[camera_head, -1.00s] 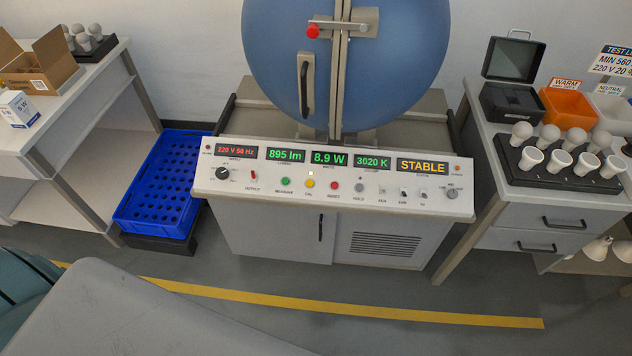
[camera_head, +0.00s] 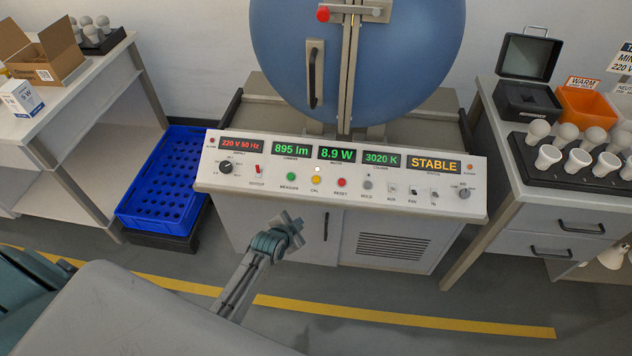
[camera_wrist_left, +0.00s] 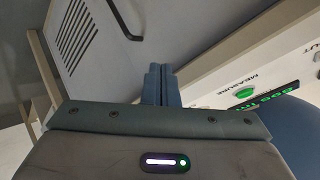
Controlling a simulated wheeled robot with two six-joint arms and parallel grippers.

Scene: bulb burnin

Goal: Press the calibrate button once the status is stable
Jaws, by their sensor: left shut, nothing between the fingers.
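The control panel (camera_head: 225,182) stands in front of the blue sphere, and its status display (camera_head: 433,165) reads STABLE in yellow. The yellow CAL button (camera_head: 316,180) sits between the green MEASURE button (camera_head: 291,177) and the red RESET button (camera_head: 342,183). My left gripper (camera_head: 293,222) is shut and empty, in front of and below the panel's front edge, apart from the buttons. In the left wrist view its shut fingers (camera_wrist_left: 161,86) show, with the green MEASURE button (camera_wrist_left: 247,93) to their right. The CAL button is not visible there. My right gripper is out of view.
The right table holds a black tray of bulbs (camera_head: 520,150), an open black case (camera_head: 527,103) and an orange bin (camera_head: 590,107). A box (camera_head: 22,98) lies on the left table.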

